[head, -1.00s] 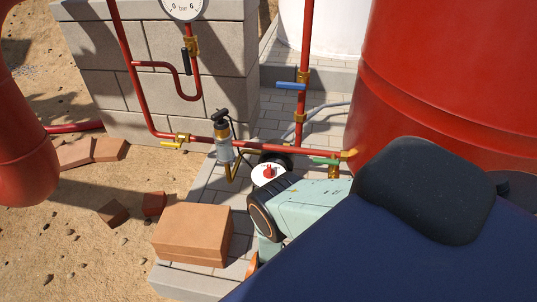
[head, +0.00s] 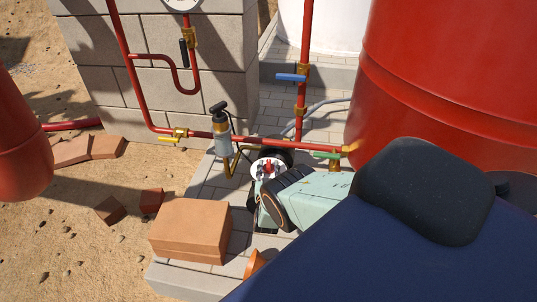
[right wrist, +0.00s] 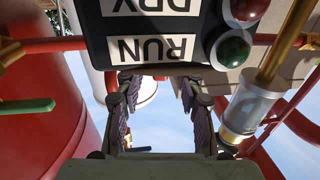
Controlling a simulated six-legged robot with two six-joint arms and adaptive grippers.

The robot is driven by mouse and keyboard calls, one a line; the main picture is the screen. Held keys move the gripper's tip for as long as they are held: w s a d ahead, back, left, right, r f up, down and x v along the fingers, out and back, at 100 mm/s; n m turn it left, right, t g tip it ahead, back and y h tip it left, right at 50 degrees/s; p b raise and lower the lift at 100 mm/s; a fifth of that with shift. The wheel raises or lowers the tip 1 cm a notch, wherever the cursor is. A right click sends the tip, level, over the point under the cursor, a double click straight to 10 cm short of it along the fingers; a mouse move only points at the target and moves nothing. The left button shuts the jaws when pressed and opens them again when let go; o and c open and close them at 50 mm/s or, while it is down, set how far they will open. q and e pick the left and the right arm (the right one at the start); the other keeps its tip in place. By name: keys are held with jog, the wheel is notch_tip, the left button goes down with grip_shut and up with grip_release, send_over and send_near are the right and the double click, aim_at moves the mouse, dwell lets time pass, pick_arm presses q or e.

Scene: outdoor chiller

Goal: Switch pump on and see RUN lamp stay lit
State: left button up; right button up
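A red knob (head: 267,167) on a white round plate shows in the head view, just beyond my right wrist. In the right wrist view a dark panel (right wrist: 93,28) appears upside down, labelled RUN (right wrist: 151,48) and DRY. A green lamp (right wrist: 231,50) sits beside RUN and a red lamp (right wrist: 249,8) beside DRY. The green lamp looks dark, with no clear glow. My right gripper (right wrist: 157,85) is open below the panel's edge, with nothing between its fingers. The head view hides its fingers behind the wrist. My left gripper is not in view.
Red pipes with a blue valve handle (head: 291,77), a yellow one (head: 169,140) and a green one (head: 326,155) run close behind. A clear-bodied fitting (head: 221,128) stands left of the knob. Bricks (head: 190,229) lie at front left. A large red tank (head: 455,70) stands right.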

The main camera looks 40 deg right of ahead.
jog(key=shift+c, duration=0.5)
grip_shut()
jog(key=shift+w+r+m+g+h, duration=0.1)
jog(key=shift+w+m+g+h, duration=0.05)
jog(key=shift+m+g+h, duration=0.7)
jog(key=shift+o, duration=0.5)
grip_release()
jog(key=shift+a, duration=0.1)
jog(key=shift+a, duration=0.15)
jog(key=shift+s+a, duration=0.3)
jog(key=shift+s, duration=0.05)
jog(key=v, duration=1.1)
